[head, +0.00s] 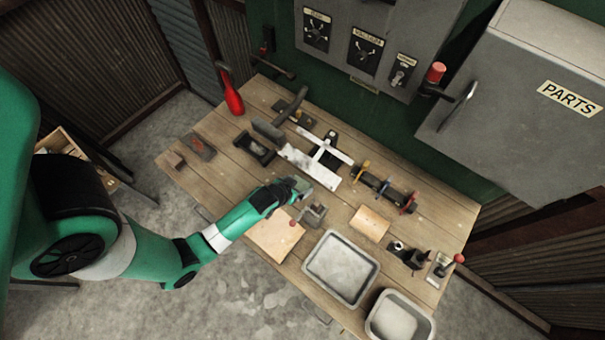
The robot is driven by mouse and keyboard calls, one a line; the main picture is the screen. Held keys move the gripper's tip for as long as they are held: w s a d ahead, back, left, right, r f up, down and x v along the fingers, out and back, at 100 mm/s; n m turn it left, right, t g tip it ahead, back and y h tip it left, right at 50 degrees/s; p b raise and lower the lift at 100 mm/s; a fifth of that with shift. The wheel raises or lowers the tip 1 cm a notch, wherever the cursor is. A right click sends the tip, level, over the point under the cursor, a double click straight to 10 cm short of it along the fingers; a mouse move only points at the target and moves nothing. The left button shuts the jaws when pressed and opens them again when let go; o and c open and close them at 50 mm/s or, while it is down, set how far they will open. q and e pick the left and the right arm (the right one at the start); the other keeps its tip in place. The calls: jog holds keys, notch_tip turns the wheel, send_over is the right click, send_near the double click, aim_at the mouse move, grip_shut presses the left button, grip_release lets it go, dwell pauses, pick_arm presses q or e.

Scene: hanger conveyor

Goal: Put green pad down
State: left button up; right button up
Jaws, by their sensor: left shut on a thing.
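My left arm reaches in from the left over the wooden workbench. My left gripper (295,188) is over the middle of the bench, shut on a small greyish-green piece that appears to be the green pad (301,184). The fingers hide much of the pad. I cannot tell whether it touches the bench or hangs just above it. My right gripper is not in view.
A grey vise-like block (314,215) is close to the gripper. Two light wooden boards (277,236) (370,223) lie nearby. A grey tray (341,269) and a smaller tray (399,318) are at the front. Metal fixtures (310,163) stand behind the gripper.

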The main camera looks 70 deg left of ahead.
pick_arm(q)
jog(key=s+d, duration=0.3)
jog(key=s, duration=0.1)
jog(key=s+d+b, duration=0.1)
jog(key=s+d, duration=0.2)
jog(key=s, duration=0.1)
jog(key=s+d+b, duration=0.1)
jog(key=s+d, duration=0.2)
jog(key=s, duration=0.1)
jog(key=shift+s+f, duration=0.2)
jog(key=shift+s, duration=0.05)
jog(key=r+p, duration=0.1)
jog(key=s+r+p, duration=0.1)
jog(key=p, duration=0.1)
jog(key=shift+s+d+g+h+p, duration=0.15)
jog(key=shift+d+g+h+p, duration=0.15)
jog(key=shift+d+g+h, duration=0.1)
jog(key=s+g+p, duration=0.1)
jog(key=p, duration=0.1)
jog(key=s+d+h+p, duration=0.1)
jog(key=p, duration=0.2)
jog(key=shift+d+r+g, duration=0.15)
jog(key=shift+d+g, duration=0.15)
jog(key=shift+g, duration=0.1)
jog(key=shift+s+d+f+p, duration=0.2)
jog(key=shift+p, duration=0.35)
jog(key=shift+f, duration=0.1)
